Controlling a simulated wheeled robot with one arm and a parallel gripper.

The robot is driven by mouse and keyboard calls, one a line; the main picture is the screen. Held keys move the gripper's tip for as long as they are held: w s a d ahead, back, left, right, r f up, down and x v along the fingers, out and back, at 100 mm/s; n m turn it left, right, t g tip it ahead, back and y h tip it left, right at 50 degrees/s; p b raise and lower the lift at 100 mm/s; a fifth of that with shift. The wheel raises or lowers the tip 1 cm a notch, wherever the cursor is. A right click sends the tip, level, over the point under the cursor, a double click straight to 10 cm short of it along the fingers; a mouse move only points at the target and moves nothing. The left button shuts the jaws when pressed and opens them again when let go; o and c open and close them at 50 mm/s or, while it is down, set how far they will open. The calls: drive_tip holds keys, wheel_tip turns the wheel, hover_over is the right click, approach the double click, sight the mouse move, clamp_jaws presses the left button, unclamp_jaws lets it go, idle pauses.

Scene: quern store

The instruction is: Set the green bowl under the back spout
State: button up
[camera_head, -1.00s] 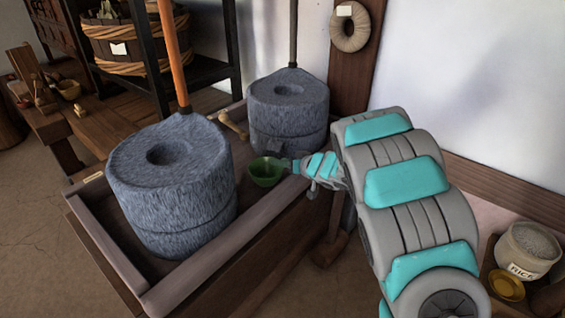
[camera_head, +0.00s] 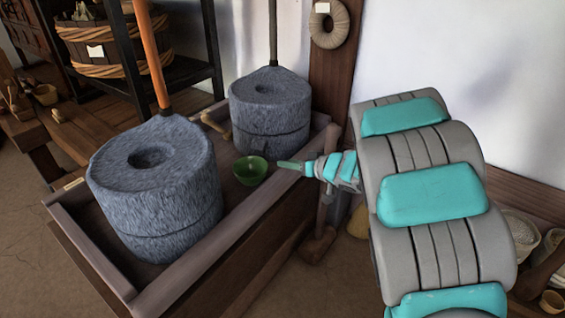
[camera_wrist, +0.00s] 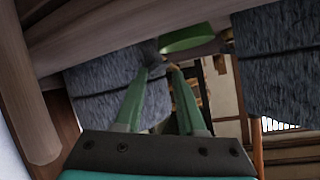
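The green bowl (camera_head: 250,170) stands upright on the wooden bed (camera_head: 232,193), right by the foot of the back quern (camera_head: 270,112). The front quern (camera_head: 157,190) is to its left. The back spout is hard to make out in the head view, so I cannot tell whether the bowl is exactly below it. My gripper (camera_head: 283,164) is just right of the bowl, with a small gap between them. In the wrist view its two green fingers (camera_wrist: 160,62) are apart with nothing between them, and the bowl (camera_wrist: 188,38) shows beyond the tips.
The bed's raised wooden rim (camera_head: 262,217) runs below my gripper. A wooden-handled tool (camera_head: 216,127) lies behind the querns. A woven ring (camera_head: 329,25) hangs on the post. A banded tub (camera_head: 115,47) stands on the black rack at the back left.

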drive_tip(key=s+d+r+m+t+h, duration=0.1)
drive_tip(key=d+r+h, duration=0.25)
drive_tip(key=d, duration=0.35)
drive_tip(key=d+r+m+t+h, duration=0.1)
drive_tip(key=d+r+m+h, duration=0.1)
drive_tip(key=d+h, duration=0.4)
drive_tip(key=s+d+r+m+g+h, duration=0.1)
drive_tip(key=s+d+m+g+h, duration=0.2)
drive_tip(key=s+d, duration=0.65)
drive_tip(key=s+a+f+g+y, duration=0.1)
drive_tip(key=s+a+g, duration=0.2)
drive_tip(key=s, duration=0.9)
drive_tip(key=s+a+f+n+g+y, duration=0.1)
drive_tip(key=s+a+g, duration=0.3)
drive_tip(key=s, duration=0.8)
drive_tip(key=s+a+f+g+y, duration=0.1)
drive_tip(key=s+a+g, duration=0.2)
drive_tip(key=s, duration=0.9)
drive_tip(key=a, duration=0.3)
drive_tip(key=shift+n+g+y, duration=0.3)
drive_tip(key=shift+y, duration=0.05)
